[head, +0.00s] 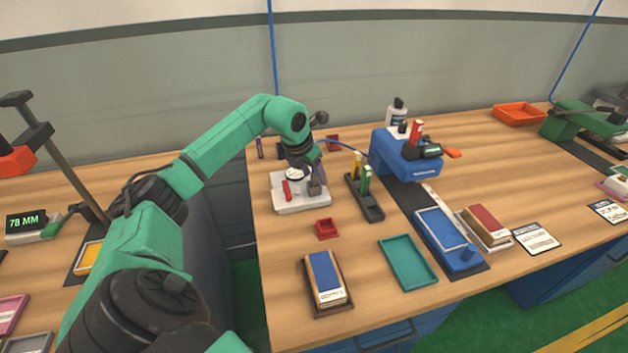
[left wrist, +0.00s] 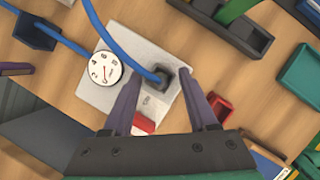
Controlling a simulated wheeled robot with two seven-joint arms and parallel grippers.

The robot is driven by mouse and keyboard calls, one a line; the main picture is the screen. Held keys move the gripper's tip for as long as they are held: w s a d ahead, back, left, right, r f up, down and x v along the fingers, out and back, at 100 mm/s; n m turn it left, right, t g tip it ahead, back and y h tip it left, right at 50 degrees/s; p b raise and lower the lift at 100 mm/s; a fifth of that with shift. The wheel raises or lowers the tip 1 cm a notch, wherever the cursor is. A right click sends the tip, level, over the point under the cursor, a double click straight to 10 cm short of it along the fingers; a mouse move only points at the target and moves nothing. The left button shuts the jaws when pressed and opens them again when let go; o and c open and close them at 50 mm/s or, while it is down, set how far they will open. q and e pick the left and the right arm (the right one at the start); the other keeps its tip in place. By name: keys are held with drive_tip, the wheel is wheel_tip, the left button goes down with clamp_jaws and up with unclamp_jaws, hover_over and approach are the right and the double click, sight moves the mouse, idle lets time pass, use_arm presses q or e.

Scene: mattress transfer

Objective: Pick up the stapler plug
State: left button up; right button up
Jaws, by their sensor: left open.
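The plug, a small dark block on the end of a blue cable, sits upright on a white unit with a round dial. It shows in the left wrist view (left wrist: 163,79) and in the head view (head: 315,186). The white unit (head: 300,204) also carries a red switch (head: 287,188). My left gripper (left wrist: 160,84) is open and points down at the unit. Its two purple fingers lie to either side of the plug in the left wrist view, with gaps visible; I cannot tell their height. My right gripper is not in view.
The blue stapler (head: 408,160) stands right of a dark holder (head: 366,198) with yellow and green upright pieces. A small red tray (head: 327,228), a teal tray (head: 408,262) and a blue-topped stack (head: 326,278) lie in front. Blue cable crosses near the dial.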

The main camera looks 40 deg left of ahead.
use_arm(q)
drive_tip(key=shift+w+a+f, duration=0.1)
drive_tip(key=shift+w+f, duration=0.05)
drive_tip(key=shift+f, duration=0.15)
clamp_jaws()
drive_tip(key=shift+r, duration=0.15)
